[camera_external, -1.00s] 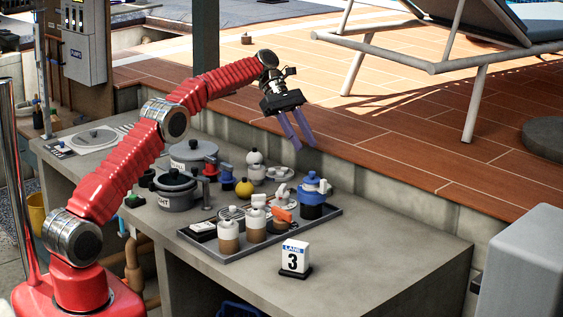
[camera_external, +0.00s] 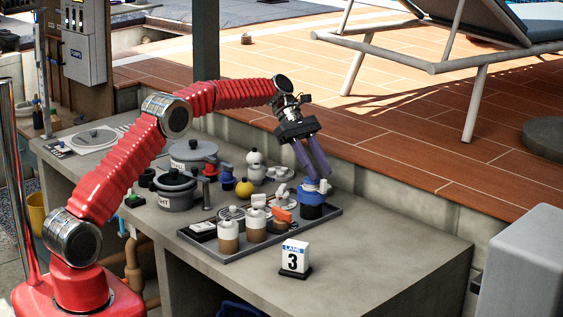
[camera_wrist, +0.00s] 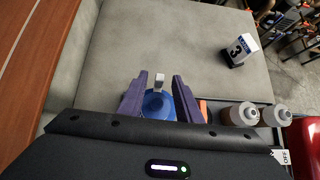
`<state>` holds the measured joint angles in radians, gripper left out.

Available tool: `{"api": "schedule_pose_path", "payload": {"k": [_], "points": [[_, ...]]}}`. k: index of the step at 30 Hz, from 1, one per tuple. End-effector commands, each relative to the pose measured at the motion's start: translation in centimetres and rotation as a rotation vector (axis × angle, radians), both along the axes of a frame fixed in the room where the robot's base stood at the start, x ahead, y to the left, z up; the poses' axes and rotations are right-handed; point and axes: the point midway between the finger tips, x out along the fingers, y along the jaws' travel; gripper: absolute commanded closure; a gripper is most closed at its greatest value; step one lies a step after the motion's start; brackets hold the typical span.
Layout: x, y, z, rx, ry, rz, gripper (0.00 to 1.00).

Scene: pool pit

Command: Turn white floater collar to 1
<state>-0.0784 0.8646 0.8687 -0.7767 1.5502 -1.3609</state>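A blue-topped float (camera_external: 312,196) with a dark blue lower part stands at the right end of the tray. In the wrist view its round blue top (camera_wrist: 158,104) shows between my fingers, with a small white tab (camera_wrist: 160,83) in front. My gripper (camera_external: 317,178) is open, pointing down at this top, one finger on each side; contact is unclear. Two white-topped, tan-bottomed floats (camera_external: 228,238) stand upright further left on the tray. A white rounded object (camera_external: 254,158) stands behind the tray. I cannot tell which is the white floater; no collar numbers are readable.
The dark tray (camera_external: 330,222) also holds an orange piece (camera_external: 282,215). Two grey lidded pots (camera_external: 174,192) and a yellow ball (camera_external: 244,188) stand left of it. A lane 3 sign (camera_external: 295,259) stands in front. The counter's right end is clear.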

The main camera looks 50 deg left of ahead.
Motion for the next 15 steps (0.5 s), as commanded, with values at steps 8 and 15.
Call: {"api": "schedule_pose_path", "payload": {"k": [8,15], "points": [[-0.2,-2.6,-2.7,-0.001,0.001,-0.001,0.69],[-0.2,-3.3,-3.3,0.0,0.0,0.0,0.69]]}}
